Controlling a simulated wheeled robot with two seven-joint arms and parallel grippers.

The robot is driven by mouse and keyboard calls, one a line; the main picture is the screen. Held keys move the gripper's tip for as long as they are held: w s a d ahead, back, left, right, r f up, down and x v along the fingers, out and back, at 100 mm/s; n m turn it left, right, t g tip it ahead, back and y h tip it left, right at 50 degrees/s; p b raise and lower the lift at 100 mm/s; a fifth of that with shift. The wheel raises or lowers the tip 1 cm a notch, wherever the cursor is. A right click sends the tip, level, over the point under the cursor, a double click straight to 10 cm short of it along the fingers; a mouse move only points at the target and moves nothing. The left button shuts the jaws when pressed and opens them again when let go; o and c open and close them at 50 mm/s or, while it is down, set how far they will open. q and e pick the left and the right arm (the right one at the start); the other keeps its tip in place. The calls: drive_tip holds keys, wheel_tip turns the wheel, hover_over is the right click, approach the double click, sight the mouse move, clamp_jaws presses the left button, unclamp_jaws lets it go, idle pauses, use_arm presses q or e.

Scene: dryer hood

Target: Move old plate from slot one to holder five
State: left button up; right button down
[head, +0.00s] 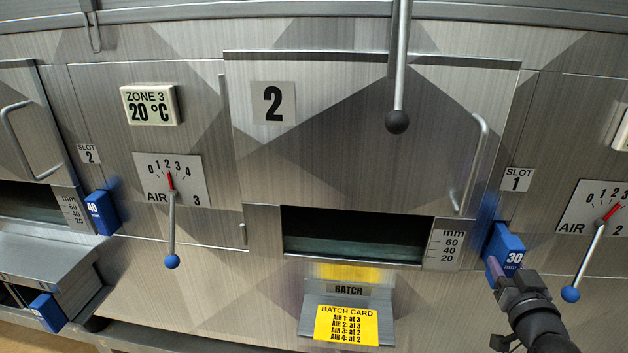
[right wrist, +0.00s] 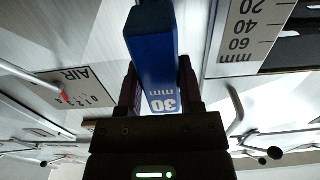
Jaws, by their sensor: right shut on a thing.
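A blue plate marked 30 mm (head: 508,248) is just below the SLOT 1 label (head: 517,180), right of door 2, in the head view. My right gripper (head: 501,272) is shut on its lower part. The right wrist view shows the blue plate (right wrist: 153,45) between the two dark fingers of my right gripper (right wrist: 158,85). Whether the plate is still seated in the slot cannot be told. No label for holder five can be read. My left gripper is not in view.
Hood door 2 (head: 360,150) has a handle at its right and a ball-ended rod (head: 397,121) in front. Air levers (head: 172,261) stick out on both sides. A blue 40 plate (head: 102,212) sits at SLOT 2. A small rack (head: 50,270) with another blue plate (head: 48,312) is lower left.

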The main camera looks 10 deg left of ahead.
drive_tip(key=shift+s+d+r+p, duration=0.1)
drive_tip(key=shift+s+d+p, duration=0.05)
drive_tip(key=shift+s+p, duration=0.9)
drive_tip(key=shift+s+d+p, duration=0.1)
drive_tip(key=shift+s+p, duration=0.75)
drive_tip(key=shift+s, duration=0.25)
drive_tip(key=shift+s+d+p, duration=0.15)
drive_tip(key=shift+s+p, duration=1.65)
drive_tip(key=shift+s, duration=0.8)
drive_tip(key=shift+s, duration=0.1)
drive_tip(key=s+p, duration=0.2)
drive_tip(key=s, duration=0.1)
drive_tip(key=shift+s+d, duration=0.15)
drive_tip(key=shift+s, duration=0.05)
drive_tip(key=shift+p, duration=0.3)
